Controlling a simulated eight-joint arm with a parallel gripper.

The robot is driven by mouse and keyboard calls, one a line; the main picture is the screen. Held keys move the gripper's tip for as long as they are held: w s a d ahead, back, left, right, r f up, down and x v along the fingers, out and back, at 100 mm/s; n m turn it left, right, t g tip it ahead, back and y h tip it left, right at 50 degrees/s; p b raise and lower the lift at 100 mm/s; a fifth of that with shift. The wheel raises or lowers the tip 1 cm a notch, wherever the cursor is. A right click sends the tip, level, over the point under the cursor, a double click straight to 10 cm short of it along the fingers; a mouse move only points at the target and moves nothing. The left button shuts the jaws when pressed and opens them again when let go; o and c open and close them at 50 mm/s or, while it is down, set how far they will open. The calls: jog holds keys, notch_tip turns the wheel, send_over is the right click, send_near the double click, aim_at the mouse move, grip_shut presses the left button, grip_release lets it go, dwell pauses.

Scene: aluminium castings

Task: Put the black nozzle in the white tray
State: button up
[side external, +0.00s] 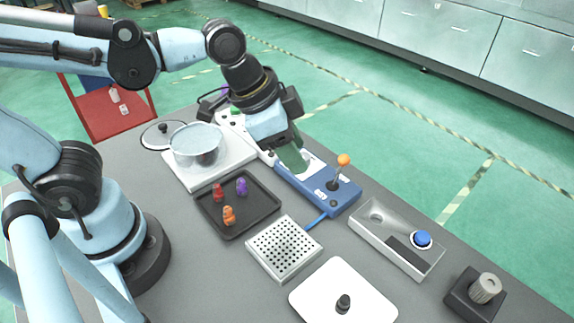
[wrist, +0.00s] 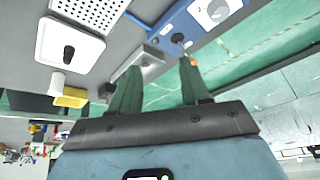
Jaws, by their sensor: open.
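The white tray (side external: 370,296), a shallow plate with rounded corners, lies at the front of the table in the side view. The small dark black nozzle (side external: 343,303) appears to stand upright on it, near its middle. The wrist view shows the white tray (wrist: 92,45) at upper left, with the black nozzle (wrist: 68,54) on it. My gripper (side external: 295,160) is open, above the blue joystick box and well apart from the nozzle. In the wrist view, the green fingers of my gripper (wrist: 158,68) are spread with nothing between them.
A perforated white block (side external: 284,248) lies between the dark tray (side external: 247,222) of small coloured figures and the white tray. The blue box with an orange-topped joystick (side external: 333,187) is under my gripper. A blue-button box (side external: 398,235) and a knob box (side external: 475,295) stand to the right.

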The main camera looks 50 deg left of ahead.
jog(key=a+n+t+y, duration=0.2)
jog(key=a+n, duration=0.5)
jog(key=a, duration=0.4)
jog(key=shift+s+a+f+t, duration=0.15)
jog(key=shift+a+t, duration=0.05)
jog(key=shift+t, duration=0.1)
dwell(0.4)
